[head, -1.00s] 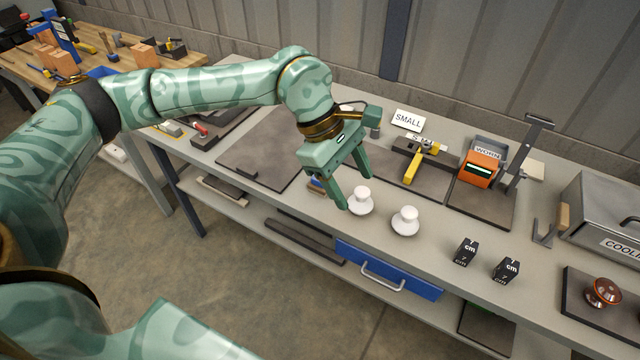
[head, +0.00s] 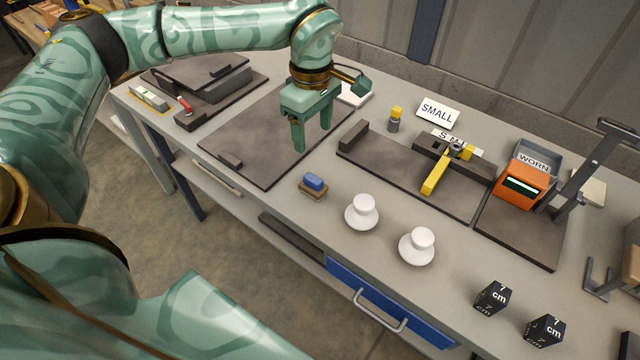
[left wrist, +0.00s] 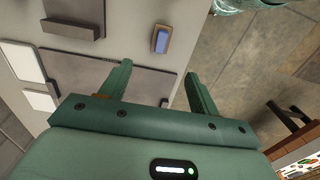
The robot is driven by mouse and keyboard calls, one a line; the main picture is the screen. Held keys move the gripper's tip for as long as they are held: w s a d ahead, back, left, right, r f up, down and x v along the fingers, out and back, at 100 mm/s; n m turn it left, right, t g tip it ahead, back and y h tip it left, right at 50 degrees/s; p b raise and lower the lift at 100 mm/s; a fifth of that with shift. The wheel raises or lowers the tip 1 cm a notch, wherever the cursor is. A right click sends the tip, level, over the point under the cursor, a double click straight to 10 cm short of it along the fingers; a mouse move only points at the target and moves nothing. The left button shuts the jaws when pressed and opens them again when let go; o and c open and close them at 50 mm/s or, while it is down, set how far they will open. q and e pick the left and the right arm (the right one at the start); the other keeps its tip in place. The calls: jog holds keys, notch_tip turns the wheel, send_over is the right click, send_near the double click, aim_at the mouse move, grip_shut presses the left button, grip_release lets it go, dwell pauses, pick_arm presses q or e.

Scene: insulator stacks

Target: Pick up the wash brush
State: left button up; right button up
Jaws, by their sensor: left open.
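The wash brush (head: 313,186) is a small block with a blue top and a brown base. It lies on the grey bench top, left of the white insulators, and also shows in the left wrist view (left wrist: 161,40). My left gripper (head: 312,142) is open and empty above the dark mat, behind the brush and apart from it. In the left wrist view its two fingers (left wrist: 160,75) stand apart, with the brush beyond the fingertips. My right gripper is not in view.
Two white insulators (head: 362,212) (head: 417,246) stand right of the brush. A dark mat (head: 235,140) lies to its left. A dark fixture with a yellow lever (head: 435,177) stands behind the insulators. Two black cm blocks (head: 492,298) (head: 544,331) sit near the front edge.

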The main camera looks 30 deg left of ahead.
aim_at(313, 178)
pick_arm(q)
notch_tip(313, 178, down, 10)
jog(key=shift+s+b, duration=0.1)
jog(key=shift+b, duration=1)
jog(key=shift+s+f, duration=0.1)
jog(key=shift+f, duration=0.35)
notch_tip(313, 178, down, 5)
jog(key=shift+a+r+b, duration=0.1)
jog(key=shift+r+b, duration=0.1)
jog(key=shift+b, duration=0.75)
jog(key=shift+r, duration=0.1)
jog(key=c, duration=1.1)
